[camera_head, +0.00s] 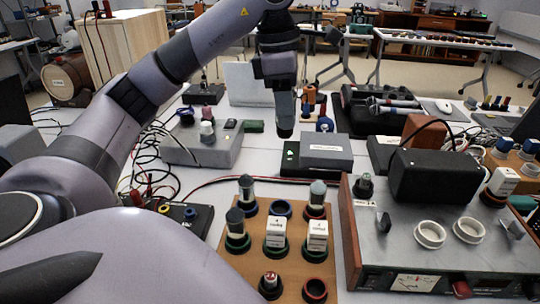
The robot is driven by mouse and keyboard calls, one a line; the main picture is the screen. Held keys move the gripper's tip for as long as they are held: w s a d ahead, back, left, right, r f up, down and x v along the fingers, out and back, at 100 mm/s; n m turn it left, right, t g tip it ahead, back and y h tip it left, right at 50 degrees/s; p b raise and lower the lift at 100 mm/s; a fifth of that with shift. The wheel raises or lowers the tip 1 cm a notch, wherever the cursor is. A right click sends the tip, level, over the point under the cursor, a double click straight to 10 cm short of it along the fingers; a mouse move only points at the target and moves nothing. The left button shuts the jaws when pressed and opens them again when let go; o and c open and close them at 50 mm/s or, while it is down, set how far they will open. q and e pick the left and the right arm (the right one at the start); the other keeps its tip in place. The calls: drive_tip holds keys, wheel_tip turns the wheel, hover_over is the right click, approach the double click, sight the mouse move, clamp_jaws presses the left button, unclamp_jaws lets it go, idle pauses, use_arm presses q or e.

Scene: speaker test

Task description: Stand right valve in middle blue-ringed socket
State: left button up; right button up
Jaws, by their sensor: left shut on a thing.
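My left gripper (283,92) hangs fingers down above the table, behind the brown board (230,278). It is shut on a valve (285,132), with a grey upper part and a dark lower end, held upright and clear of the table; the fingers hide part of it. An empty blue-ringed socket (281,208) is in the middle of the board's back row. My right gripper is not in view.
White labelled blocks (276,231) stand in the board's middle row. An empty red-ringed socket (315,290) is at the front. A grey amplifier (435,255) with a black box on top stands to the right. A dark grey box (326,145) lies behind the board.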

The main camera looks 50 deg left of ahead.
use_arm(q)
drive_tip(key=shift+a+f, duration=0.1)
drive_tip(key=shift+f, duration=0.05)
wheel_tip(320, 180, down, 14)
drive_tip(key=b, duration=0.4)
drive_tip(key=shift+f, duration=0.2)
drive_tip(key=shift+s+f+b, duration=0.1)
drive_tip(key=shift+f+b, duration=0.25)
drive_tip(key=shift+f, duration=2.35)
drive_tip(key=shift+f, duration=0.15)
drive_tip(key=shift+f+b, duration=0.25)
drive_tip(key=shift+b, duration=0.05)
drive_tip(key=o, duration=1.1)
drive_tip(key=shift+c, duration=0.2)
drive_tip(key=shift+r, duration=0.1)
drive_tip(key=shift+r+p, duration=0.3)
drive_tip(key=shift+p, duration=0.05)
wheel_tip(320, 180, up, 12)
drive_tip(key=s+a+p, duration=0.1)
drive_tip(key=shift+a+p, duration=0.15)
drive_tip(key=shift+p, duration=0.25)
